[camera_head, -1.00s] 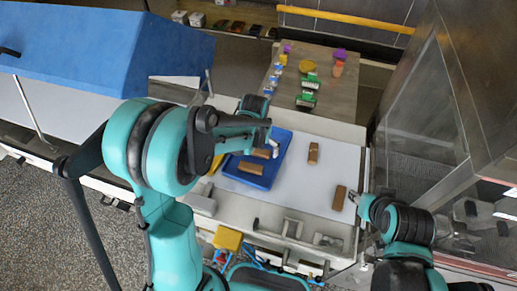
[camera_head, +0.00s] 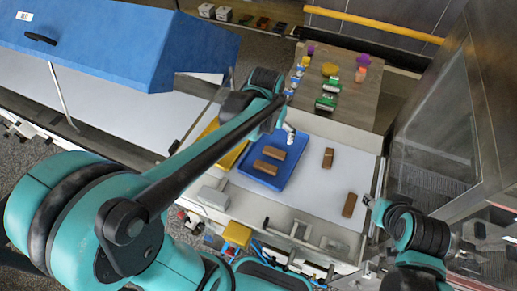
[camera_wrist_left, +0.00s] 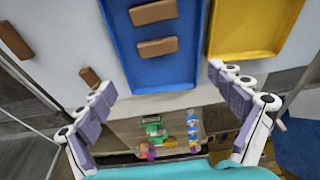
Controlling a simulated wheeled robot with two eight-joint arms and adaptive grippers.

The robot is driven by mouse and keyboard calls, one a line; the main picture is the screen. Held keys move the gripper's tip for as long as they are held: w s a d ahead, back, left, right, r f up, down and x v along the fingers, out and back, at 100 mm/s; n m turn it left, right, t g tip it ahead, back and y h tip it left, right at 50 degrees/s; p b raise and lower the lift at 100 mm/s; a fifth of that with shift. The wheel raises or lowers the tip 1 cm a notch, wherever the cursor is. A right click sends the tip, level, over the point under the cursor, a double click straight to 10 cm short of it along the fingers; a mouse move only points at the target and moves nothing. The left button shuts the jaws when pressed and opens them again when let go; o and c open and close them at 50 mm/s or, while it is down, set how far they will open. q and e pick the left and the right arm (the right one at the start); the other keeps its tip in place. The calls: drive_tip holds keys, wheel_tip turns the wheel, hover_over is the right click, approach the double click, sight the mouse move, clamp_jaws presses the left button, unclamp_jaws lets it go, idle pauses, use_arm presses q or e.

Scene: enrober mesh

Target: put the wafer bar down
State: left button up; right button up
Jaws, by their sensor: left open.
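Two brown wafer bars lie inside the blue tray (camera_head: 291,172): one nearer the tray's middle (camera_head: 274,152) and one nearer its left edge (camera_head: 265,167). Both also show in the left wrist view, one at the top (camera_wrist_left: 152,12) and one below it (camera_wrist_left: 157,47). My left gripper (camera_head: 288,133) is over the tray's far end, apart from the bars. In the left wrist view its fingers (camera_wrist_left: 160,78) are spread with nothing between them. My right gripper (camera_head: 369,201) is at the right, near a loose bar; its fingers are too small to read.
Two more bars lie on the white surface, one right of the tray (camera_head: 328,158) and one nearer the front right (camera_head: 349,205). A yellow tray (camera_wrist_left: 255,25) adjoins the blue one. A grey board (camera_head: 345,90) with several small coloured items is behind. A metal-framed machine (camera_head: 440,130) stands right.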

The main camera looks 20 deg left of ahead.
use_arm(q)
drive_tip(key=s+a+r+t, duration=0.2)
drive_tip(key=s+t, duration=0.2)
drive_tip(key=s, duration=0.9)
drive_tip(key=shift+r+t, duration=0.25)
drive_tip(key=shift+t, duration=0.05)
use_arm(e)
drive_tip(key=shift+s, duration=0.2)
use_arm(q)
drive_tip(key=shift+a, duration=0.1)
use_arm(e)
drive_tip(key=shift+w, duration=0.1)
use_arm(q)
wheel_tip(320, 180, down, 12)
drive_tip(key=b, duration=1.2)
use_arm(e)
wheel_tip(320, 180, down, 12)
use_arm(q)
drive_tip(key=shift+r, duration=0.2)
use_arm(e)
drive_tip(key=shift+r, duration=0.25)
use_arm(q)
drive_tip(key=shift+o, duration=0.5)
